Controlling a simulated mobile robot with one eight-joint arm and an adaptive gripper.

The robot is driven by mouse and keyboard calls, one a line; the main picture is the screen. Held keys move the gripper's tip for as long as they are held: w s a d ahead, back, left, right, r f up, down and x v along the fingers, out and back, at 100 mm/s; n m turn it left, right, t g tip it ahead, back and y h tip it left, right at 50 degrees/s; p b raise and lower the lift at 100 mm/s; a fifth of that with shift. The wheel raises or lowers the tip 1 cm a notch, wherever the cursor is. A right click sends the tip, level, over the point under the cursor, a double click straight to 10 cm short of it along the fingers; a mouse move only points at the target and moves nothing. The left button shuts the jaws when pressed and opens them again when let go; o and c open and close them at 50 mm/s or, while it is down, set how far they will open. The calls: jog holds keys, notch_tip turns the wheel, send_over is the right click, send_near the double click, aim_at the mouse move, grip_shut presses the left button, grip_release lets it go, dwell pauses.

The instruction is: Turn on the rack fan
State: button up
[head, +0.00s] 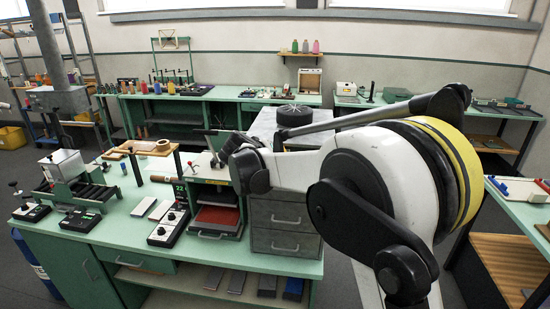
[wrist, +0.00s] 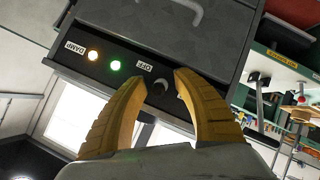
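In the wrist view a dark control strip (wrist: 75,65) runs across a grey-fronted unit. It bears a round black knob (wrist: 158,87) beside an "OFF" label (wrist: 143,67). An orange light (wrist: 93,56) next to a "DAMP" label (wrist: 74,47) and a green light (wrist: 115,66) are both lit. My gripper (wrist: 160,78) has two ribbed yellow fingers, spread apart with the knob showing between their tips. I see gaps beside the knob; whether either finger touches it I cannot tell. Part of the strip is behind the right finger. In the head view my arm hides the gripper's fingertips.
In the head view a green bench (head: 110,228) carries a small press (head: 70,180), several control boxes, a cubby with a red tray (head: 217,216) and grey drawers (head: 284,214). Another bench (head: 505,200) stands at the right. Grey floor (head: 340,270) shows between them.

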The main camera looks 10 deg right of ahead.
jog(key=v, duration=1.2)
jog(key=shift+f, duration=0.1)
jog(key=s+d+f+g+y+b, duration=0.2)
jog(key=s+d+f+b, duration=0.95)
jog(key=s, duration=0.35)
jog(key=s+d+f+m+y+b, duration=0.1)
jog(key=s+d+f+y+b, duration=0.1)
jog(key=s+f+b, duration=0.3)
jog(key=s+d+f+m+g+y+b, duration=0.1)
jog(key=s+f+b, duration=0.4)
jog(key=s+f, duration=0.9)
jog(key=shift+s+d+f+y, duration=0.35)
jog(key=shift+f+y, duration=0.05)
jog(key=shift+f, duration=0.35)
